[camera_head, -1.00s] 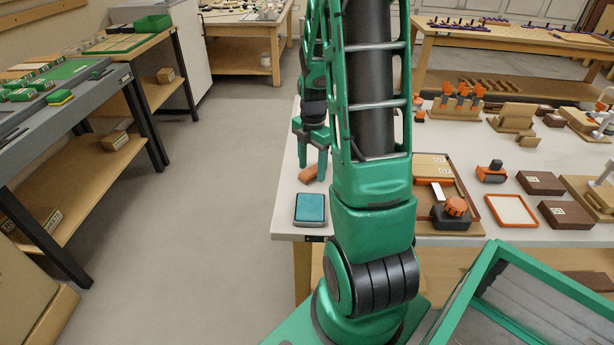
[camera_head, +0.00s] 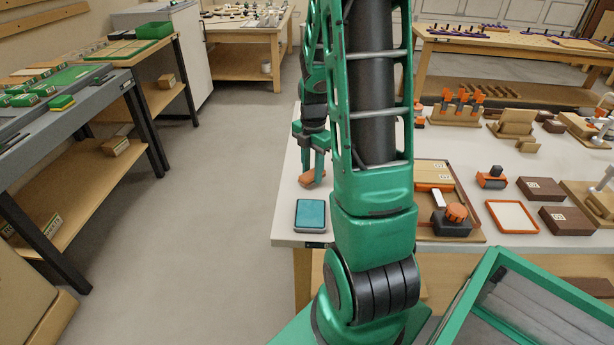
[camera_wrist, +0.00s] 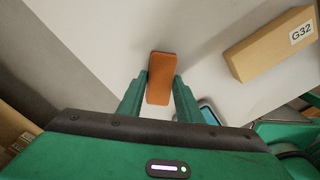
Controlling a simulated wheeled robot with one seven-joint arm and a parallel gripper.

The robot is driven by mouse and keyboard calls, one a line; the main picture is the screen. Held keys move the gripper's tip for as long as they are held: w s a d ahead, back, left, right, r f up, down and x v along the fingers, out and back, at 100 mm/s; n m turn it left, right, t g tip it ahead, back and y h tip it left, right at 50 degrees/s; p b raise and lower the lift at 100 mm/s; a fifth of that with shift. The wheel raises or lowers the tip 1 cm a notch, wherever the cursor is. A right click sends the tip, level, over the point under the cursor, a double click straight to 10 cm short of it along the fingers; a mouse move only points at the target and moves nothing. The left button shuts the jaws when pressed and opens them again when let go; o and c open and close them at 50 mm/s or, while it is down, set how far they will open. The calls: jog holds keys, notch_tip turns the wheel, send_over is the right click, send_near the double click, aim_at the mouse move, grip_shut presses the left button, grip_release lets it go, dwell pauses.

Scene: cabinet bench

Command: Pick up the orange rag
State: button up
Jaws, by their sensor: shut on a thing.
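The orange rag (camera_wrist: 161,78) is a small, flat, brownish-orange piece. In the wrist view it sits between the two green fingers of my gripper (camera_wrist: 160,88), which are shut on its sides. In the head view the rag (camera_head: 309,179) shows at the left end of the white table, at the tips of my gripper (camera_head: 312,178). It is on or just above the tabletop; I cannot tell which. My arm hides the table to the right of it.
A teal-topped device (camera_head: 310,215) lies on the table in front of the rag. In the wrist view a tan block (camera_wrist: 270,44) labelled G32 lies to the right. The white table's (camera_head: 288,228) left edge is close by. A tray with an orange-knobbed device (camera_head: 456,213) stands right of my arm.

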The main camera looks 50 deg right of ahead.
aim_at(312, 173)
notch_tip(312, 173, up, 3)
jog(key=shift+r, duration=0.15)
jog(key=a+r, duration=0.6)
jog(key=a, duration=0.5)
jog(key=shift+s+a+r, duration=0.25)
jog(key=shift+s+a, duration=0.1)
jog(key=shift+s, duration=0.05)
jog(key=o, duration=0.3)
jog(key=shift+c, duration=0.6)
